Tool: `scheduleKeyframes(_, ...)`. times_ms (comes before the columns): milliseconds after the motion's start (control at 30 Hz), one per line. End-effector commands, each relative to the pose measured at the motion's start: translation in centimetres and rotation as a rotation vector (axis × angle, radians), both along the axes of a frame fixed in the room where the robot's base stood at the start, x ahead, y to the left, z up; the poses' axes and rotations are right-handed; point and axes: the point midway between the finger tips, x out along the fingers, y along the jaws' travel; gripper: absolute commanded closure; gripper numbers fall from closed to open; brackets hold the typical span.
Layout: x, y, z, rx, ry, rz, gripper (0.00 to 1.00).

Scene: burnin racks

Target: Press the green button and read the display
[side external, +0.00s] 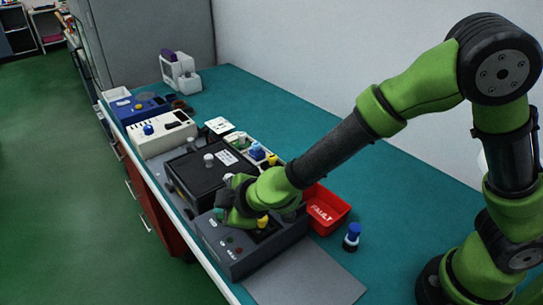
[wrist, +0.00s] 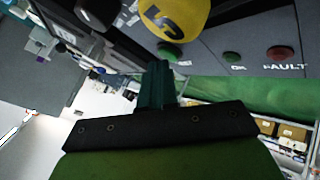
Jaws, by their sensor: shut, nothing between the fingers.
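My gripper (side external: 221,212) is shut and empty, reaching down over the left end of a dark grey control box (side external: 262,254). In the wrist view the closed fingertips (wrist: 157,68) are beside a round green button (wrist: 170,50) on the panel, whose small label is partly hidden. I cannot tell whether they touch. A green lamp marked OK (wrist: 232,57) and a red lamp marked FAULT (wrist: 280,53) are to its right. A yellow knob (wrist: 178,16) bearing a dark digit, seemingly 5, is just above. I cannot make out a readable display in either view.
A red FAULT bin (side external: 326,210) and a blue-capped item (side external: 352,237) stand right of the box. A black case (side external: 207,172) and a cream unit with a blue knob (side external: 160,136) are behind. The teal bench (side external: 400,185) is clear toward the wall.

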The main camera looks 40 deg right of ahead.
Motion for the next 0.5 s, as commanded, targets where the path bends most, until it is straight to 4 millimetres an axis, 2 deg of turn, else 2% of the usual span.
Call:
scheduleKeyframes(267, 0.0, -0.1, 0.0, -0.001, 0.001, -0.002, 1.0)
scheduleKeyframes(500, 0.0, 0.0, 1.2, 0.0, 0.0, -0.002, 1.0)
